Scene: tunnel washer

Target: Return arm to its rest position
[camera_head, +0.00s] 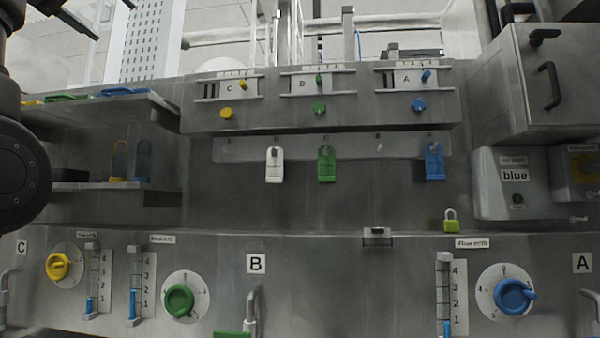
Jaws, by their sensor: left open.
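My left arm comes in along the left edge, with a large dark rounded link in front of the shelves. My left gripper (108,22) is at the top left corner, partly cut off by the frame. Its fingers are apart, and I see nothing between them. It is above and behind the left shelf, clear of the panel's knobs and tags. My right gripper is not in view.
A grey panel has yellow (58,266), green (179,301) and blue (514,297) dials. White (275,164), green (326,163) and blue (434,162) tags hang above. A shelf (100,108) lies left; a handled box (555,85) stands right.

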